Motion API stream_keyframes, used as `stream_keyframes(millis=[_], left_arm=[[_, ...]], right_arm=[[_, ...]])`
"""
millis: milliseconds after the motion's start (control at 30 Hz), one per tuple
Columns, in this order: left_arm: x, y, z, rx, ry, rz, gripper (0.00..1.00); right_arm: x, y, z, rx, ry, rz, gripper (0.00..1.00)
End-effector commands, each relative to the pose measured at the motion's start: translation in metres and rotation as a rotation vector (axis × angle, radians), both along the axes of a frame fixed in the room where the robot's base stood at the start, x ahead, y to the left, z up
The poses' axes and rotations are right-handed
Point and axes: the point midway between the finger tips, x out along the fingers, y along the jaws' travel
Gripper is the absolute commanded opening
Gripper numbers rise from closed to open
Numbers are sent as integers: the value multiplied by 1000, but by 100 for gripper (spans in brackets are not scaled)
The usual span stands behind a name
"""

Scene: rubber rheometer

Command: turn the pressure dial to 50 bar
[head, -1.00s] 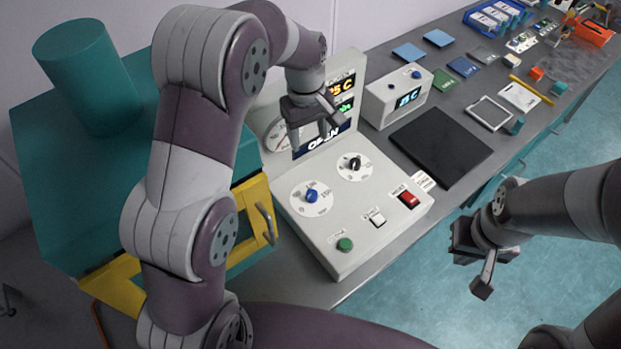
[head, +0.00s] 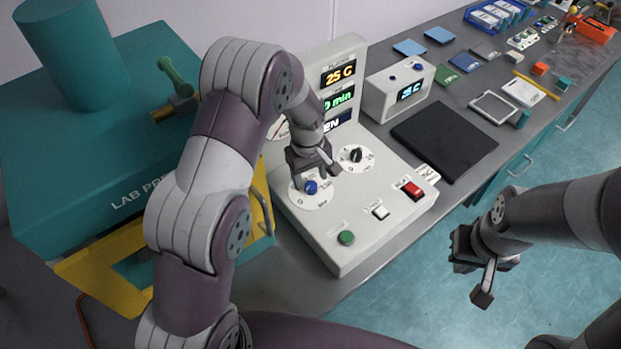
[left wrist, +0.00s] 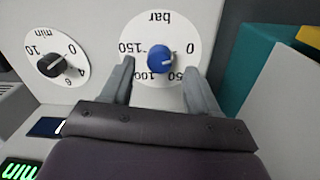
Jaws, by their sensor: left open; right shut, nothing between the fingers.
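The pressure dial is a blue knob (left wrist: 159,59) on a round white scale (left wrist: 141,21) marked bar, with 0, 50, 100 and 150. In the left wrist view the knob's pale mark points right, toward the 0 and 50 side; its exact reading is unclear. The knob also shows in the head view (head: 310,187), just below my left gripper (head: 316,175). That gripper is open, its fingers on either side of the knob in the left wrist view, apart from it. My right gripper (head: 480,277) is shut and empty, right of the panel over the floor.
A black minute dial (head: 355,154) sits beside the pressure dial. A green button (head: 346,237), a white button (head: 380,212) and a red switch (head: 414,189) are on the panel (head: 340,261). The teal press (head: 60,150) stands left; a black mat (head: 445,140) lies right.

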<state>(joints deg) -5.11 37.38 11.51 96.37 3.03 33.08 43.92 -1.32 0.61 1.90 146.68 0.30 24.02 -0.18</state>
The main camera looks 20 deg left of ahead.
Motion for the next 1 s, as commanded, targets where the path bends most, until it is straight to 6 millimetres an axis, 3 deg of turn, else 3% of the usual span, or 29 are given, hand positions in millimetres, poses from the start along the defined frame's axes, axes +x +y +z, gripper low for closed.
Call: stream_keyframes(millis=[200, 467, 667, 1000], left_arm=[[1, -1, -26, 0, 1, -1, 60], [1, -1, -30, 0, -1, -1, 60], [1, -1, -29, 1, -1, -1, 4], [1, -1, -29, 0, -1, -40, 4]], right_arm=[[0, 0, 6, 0, 0, 0, 0], [0, 0, 6, 0, 0, 0, 0], [0, 0, 6, 0, 0, 0, 0], [0, 0, 5, 0, 0, 0, 0]])
